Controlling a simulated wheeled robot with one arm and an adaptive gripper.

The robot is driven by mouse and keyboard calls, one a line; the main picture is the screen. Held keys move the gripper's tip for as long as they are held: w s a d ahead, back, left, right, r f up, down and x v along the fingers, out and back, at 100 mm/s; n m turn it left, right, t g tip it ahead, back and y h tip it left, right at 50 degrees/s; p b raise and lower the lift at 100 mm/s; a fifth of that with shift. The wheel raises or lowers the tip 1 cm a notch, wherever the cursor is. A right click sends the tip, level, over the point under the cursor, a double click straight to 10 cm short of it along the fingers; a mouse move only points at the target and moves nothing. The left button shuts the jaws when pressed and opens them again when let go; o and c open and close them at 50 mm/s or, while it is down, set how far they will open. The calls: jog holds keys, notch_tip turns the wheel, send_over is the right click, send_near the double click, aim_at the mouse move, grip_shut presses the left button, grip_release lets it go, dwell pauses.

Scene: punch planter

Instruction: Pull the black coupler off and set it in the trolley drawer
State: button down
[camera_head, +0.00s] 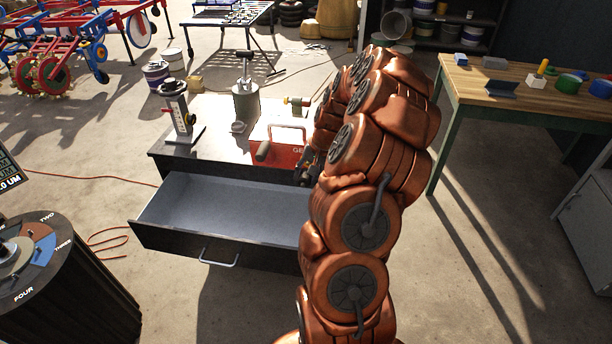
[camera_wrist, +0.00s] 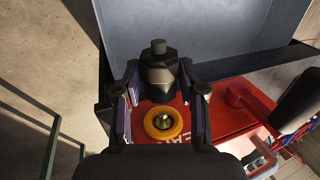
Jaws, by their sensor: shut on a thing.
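The black coupler (camera_wrist: 158,72) is a dark stepped piece with a narrower round end, in the wrist view. My gripper (camera_wrist: 160,88) is shut on it, one finger on each side. Below it, a yellow ring (camera_wrist: 152,130) surrounds a small brass-coloured stub (camera_wrist: 163,121) on a red surface; the coupler appears apart from the stub. In the head view my arm hides most of the gripper, and the coupler cannot be made out. The trolley drawer (camera_head: 215,208) is pulled open, with a grey, empty-looking interior; its grey floor also shows in the wrist view (camera_wrist: 195,22).
A red machine (camera_head: 288,150) stands on the trolley top beside a grey cylinder (camera_head: 246,105) and an upright stand (camera_head: 177,108). A wooden bench (camera_head: 530,95) is at right. A dark drum with a dial (camera_head: 60,280) stands at lower left.

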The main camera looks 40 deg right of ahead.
aim_at(303, 185)
jog(key=shift+s+a+f+b, duration=0.1)
jog(key=shift+s+a+b, duration=0.4)
jog(key=shift+a, duration=0.3)
jog(key=shift+s+a+b, duration=0.3)
jog(key=shift+s+a, duration=0.25)
jog(key=shift+a, duration=0.25)
